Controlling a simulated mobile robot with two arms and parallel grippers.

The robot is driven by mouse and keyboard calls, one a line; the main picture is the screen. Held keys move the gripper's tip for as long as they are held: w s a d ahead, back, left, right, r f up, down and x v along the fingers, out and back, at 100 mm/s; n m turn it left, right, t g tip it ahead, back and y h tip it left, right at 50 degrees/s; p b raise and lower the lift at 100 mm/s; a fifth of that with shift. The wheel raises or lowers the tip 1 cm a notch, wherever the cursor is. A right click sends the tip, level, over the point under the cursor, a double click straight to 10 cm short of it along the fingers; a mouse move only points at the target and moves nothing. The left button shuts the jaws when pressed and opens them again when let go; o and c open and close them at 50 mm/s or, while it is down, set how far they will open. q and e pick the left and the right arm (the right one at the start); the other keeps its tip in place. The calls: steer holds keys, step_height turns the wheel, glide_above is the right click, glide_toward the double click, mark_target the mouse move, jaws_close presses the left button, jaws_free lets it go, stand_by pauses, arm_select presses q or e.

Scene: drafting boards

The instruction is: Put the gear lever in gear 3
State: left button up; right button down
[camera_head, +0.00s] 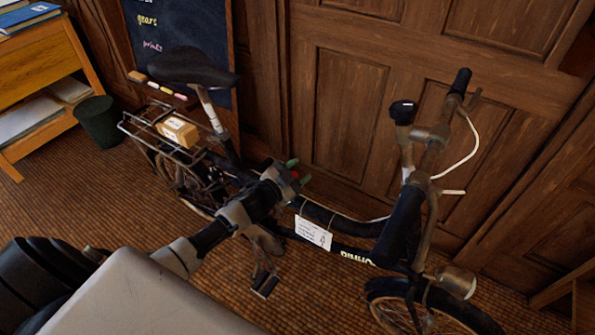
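A dark bicycle (400,228) stands in front of the wood panelling, its handlebar at the right and its saddle at the left. My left gripper (298,172) is at the middle of the bicycle, by the frame's top tube. Its two green fingertips are apart. A small red part (295,174) shows between them; it may be the gear lever's knob, but the gripper hides most of it. I cannot tell whether the fingers touch it. The lever's gear marks cannot be made out. My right gripper is not in view.
A white tag (313,233) hangs on the frame just right of my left gripper. A rear rack (140,122) carries a small box (178,131). A chalkboard (185,30), a dark bin (99,122) and a wooden desk (35,60) stand at the back left.

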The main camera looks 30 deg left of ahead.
arm_select(q)
steer(key=shift+s, duration=0.15)
steer(key=shift+s+a, duration=0.15)
steer(key=shift+s, duration=0.15)
steer(key=p+v, duration=0.1)
steer(key=v, duration=0.9)
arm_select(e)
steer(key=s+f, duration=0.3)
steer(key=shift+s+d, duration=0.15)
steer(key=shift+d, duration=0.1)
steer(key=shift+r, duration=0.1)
